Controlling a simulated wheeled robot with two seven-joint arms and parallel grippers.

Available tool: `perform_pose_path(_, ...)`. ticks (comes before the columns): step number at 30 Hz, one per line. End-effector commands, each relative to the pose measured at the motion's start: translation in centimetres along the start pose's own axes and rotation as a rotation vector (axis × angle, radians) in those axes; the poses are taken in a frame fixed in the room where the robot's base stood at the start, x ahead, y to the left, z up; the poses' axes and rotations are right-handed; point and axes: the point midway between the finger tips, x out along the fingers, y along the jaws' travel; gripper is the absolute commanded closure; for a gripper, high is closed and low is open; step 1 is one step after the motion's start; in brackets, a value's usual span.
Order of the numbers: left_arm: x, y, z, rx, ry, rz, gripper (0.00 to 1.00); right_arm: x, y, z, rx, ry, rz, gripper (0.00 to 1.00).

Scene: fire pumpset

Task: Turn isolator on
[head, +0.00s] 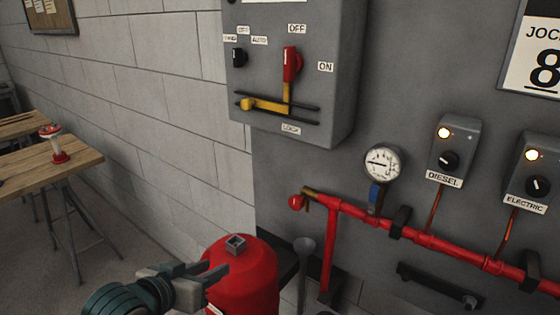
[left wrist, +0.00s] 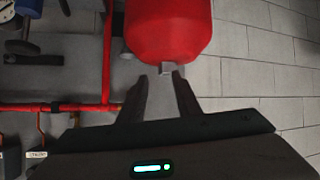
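The isolator is a red rotary handle (head: 291,65) on the grey control box (head: 335,95) in the head view. It stands upright below the OFF label (head: 297,28), with the ON label (head: 326,67) to its right. A yellow bar (head: 265,105) with an upright arm sits just under the handle, above the LOCK label (head: 291,129). My left gripper (head: 216,270) is low in the head view, well below the box and in front of the red tank. Its fingers are apart and empty in the left wrist view (left wrist: 160,82). My right gripper is not in view.
A red tank (head: 245,285) stands below the box; it also shows in the left wrist view (left wrist: 170,28). Red pipework (head: 430,240) with a gauge (head: 382,163) runs right. DIESEL (head: 455,148) and ELECTRIC (head: 535,170) boxes are lit. A wooden table (head: 45,170) is at left.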

Motion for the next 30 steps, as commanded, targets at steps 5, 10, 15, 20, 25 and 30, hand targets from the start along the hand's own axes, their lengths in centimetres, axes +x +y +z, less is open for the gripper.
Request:
perform_pose_path(5, -1.3, 1.1, -7.3, 0.030, 0.111, 0.046, 0.70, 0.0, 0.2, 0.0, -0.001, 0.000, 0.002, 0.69)
perform_pose_path(10, -3.6, 2.6, -14.4, 0.061, 0.217, 0.100, 0.70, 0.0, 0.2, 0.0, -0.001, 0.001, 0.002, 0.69)
perform_pose_path(15, -6.9, 4.3, -20.8, 0.096, 0.312, 0.149, 0.70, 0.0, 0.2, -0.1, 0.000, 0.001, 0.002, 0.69)
perform_pose_path(20, -10.7, 6.0, -26.0, 0.134, 0.390, 0.191, 0.70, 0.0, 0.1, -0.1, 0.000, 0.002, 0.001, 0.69)
perform_pose_path(25, -14.9, 7.9, -30.4, 0.173, 0.460, 0.229, 0.70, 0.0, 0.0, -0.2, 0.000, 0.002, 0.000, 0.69)
perform_pose_path(30, -17.9, 9.2, -32.9, 0.197, 0.501, 0.253, 0.70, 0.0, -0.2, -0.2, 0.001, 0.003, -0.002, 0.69)
